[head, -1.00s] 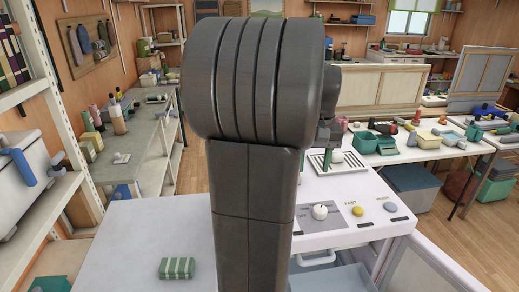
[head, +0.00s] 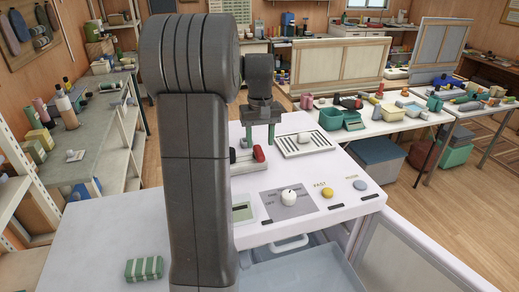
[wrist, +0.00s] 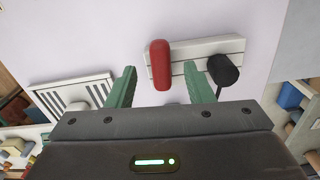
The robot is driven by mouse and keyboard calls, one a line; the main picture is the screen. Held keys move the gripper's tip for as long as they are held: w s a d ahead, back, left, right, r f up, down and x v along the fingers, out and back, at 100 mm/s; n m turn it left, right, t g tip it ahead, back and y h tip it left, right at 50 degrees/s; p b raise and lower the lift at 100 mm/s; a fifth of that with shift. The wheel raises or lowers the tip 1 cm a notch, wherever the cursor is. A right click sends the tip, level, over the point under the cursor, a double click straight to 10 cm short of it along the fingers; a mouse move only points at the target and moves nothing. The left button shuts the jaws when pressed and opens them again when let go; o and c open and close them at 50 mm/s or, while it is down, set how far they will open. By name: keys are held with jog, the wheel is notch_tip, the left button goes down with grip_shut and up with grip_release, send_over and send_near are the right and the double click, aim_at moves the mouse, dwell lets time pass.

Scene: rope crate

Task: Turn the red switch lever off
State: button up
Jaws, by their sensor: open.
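The red switch lever (head: 259,153) stands on a pale switch base on the white machine top, beside a black-knobbed lever (head: 233,154). In the wrist view the red lever (wrist: 160,65) appears between and just beyond my finger tips, with the black lever (wrist: 223,72) to its right, close to the right finger. My gripper (head: 261,137) is open, its green fingers pointing down near the red lever. My gripper (wrist: 162,84) holds nothing in the wrist view. I cannot tell whether a finger touches the lever. My arm hides part of the machine top.
A slotted grille (head: 305,144) lies behind and right of the levers. A white knob (head: 289,197), a yellow button (head: 327,192) and a grey-blue button (head: 360,185) are on the front panel. A green striped block (head: 144,269) lies on the left counter.

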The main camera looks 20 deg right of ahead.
aim_at(260, 153)
jog(key=shift+f, duration=2.25)
jog(key=shift+c, duration=0.2)
